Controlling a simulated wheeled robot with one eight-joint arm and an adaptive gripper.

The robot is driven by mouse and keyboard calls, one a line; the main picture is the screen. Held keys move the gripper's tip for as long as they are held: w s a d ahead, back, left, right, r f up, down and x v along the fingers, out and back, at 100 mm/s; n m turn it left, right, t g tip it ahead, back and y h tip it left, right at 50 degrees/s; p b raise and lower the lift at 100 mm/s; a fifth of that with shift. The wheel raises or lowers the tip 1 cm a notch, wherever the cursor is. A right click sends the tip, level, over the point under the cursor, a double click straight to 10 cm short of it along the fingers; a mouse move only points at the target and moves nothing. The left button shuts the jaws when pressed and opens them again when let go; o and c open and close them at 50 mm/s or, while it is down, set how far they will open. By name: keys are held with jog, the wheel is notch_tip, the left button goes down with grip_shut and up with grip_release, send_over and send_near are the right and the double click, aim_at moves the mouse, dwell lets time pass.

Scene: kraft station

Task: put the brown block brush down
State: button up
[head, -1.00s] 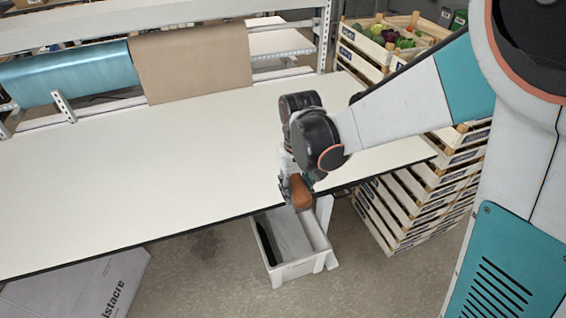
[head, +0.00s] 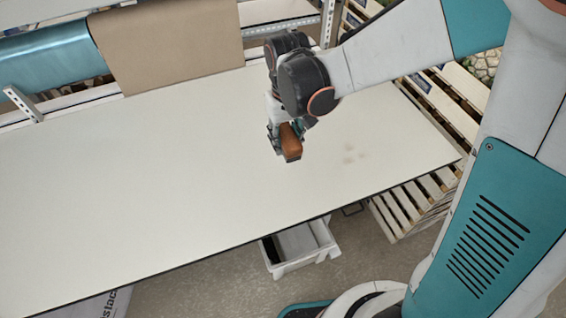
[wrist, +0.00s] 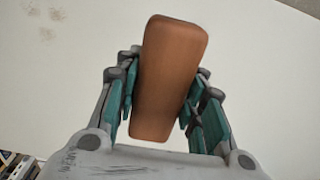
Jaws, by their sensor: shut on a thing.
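The brown block brush (head: 290,143) is held in my gripper (head: 282,139) over the right part of the white table (head: 150,180). In the wrist view the brush (wrist: 168,75) stands lengthwise between the teal-padded fingers of my gripper (wrist: 165,100), which are shut on its sides. Its smooth brown back faces the camera; its bristles are hidden. I cannot tell whether its underside touches the table top.
Faint brownish smudges (head: 357,153) mark the table right of the brush. A grey-white bin (head: 300,250) stands on the floor under the front edge. Slatted crates (head: 410,205) stand at the right. A brown paper roll (head: 170,45) lies behind. The table's left and middle are clear.

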aim_at(285, 184)
jog(key=shift+w+f, duration=0.2)
jog(key=shift+f, duration=0.15)
notch_tip(285, 184, down, 19)
jog(key=b, duration=1.3)
jog(key=shift+f, duration=0.1)
jog(key=shift+f, duration=0.15)
jog(key=o, duration=1)
notch_tip(285, 184, up, 12)
jog(key=p, duration=0.2)
jog(key=shift+r+p, duration=0.2)
jog(key=shift+p, duration=0.15)
